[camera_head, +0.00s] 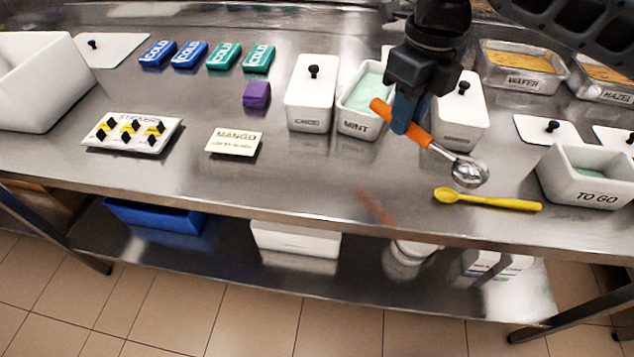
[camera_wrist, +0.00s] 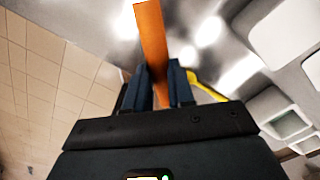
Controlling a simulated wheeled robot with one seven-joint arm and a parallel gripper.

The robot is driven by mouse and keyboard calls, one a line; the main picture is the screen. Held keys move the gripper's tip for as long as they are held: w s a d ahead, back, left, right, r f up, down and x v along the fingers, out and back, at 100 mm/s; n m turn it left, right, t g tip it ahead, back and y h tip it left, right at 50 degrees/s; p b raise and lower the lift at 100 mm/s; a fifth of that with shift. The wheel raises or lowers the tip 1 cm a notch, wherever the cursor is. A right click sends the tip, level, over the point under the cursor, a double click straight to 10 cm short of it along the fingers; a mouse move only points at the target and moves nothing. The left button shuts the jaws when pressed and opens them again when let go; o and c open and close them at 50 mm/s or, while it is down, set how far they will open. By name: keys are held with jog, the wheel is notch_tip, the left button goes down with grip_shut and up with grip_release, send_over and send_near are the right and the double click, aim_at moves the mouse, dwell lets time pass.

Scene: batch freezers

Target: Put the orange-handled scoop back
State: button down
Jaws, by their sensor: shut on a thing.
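The orange-handled scoop (camera_head: 467,171) is held above the counter, its orange handle (camera_head: 380,106) running down to the right to a shiny metal bowl. My gripper (camera_head: 408,122) is shut on the handle, with the dark arm above it. In the wrist view the orange handle (camera_wrist: 151,35) stands between the two dark fingers (camera_wrist: 160,92), and the bowl is hidden. Behind the gripper stands an open white tub marked MINT (camera_head: 354,127) with pale green contents. A closed white tub (camera_head: 467,101) is just to its right, partly hidden by my arm.
An open TO GO tub (camera_head: 580,194) stands at the right. A lidded CHOC tub (camera_head: 311,96) stands left of MINT. The steel counter (camera_head: 290,180) is clear front centre.

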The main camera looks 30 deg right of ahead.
jog(key=p, duration=0.2)
send_over(329, 174)
notch_tip(329, 174, down, 7)
jog(key=shift+s+r, duration=0.15)
jog(key=shift+r, duration=0.05)
jog(key=shift+f, duration=2.1)
jog(key=shift+f, duration=0.15)
jog(key=c, duration=1)
grip_release()
jog(key=shift+o, duration=0.2)
notch_tip(329, 174, up, 12)
jog(key=shift+r, duration=0.2)
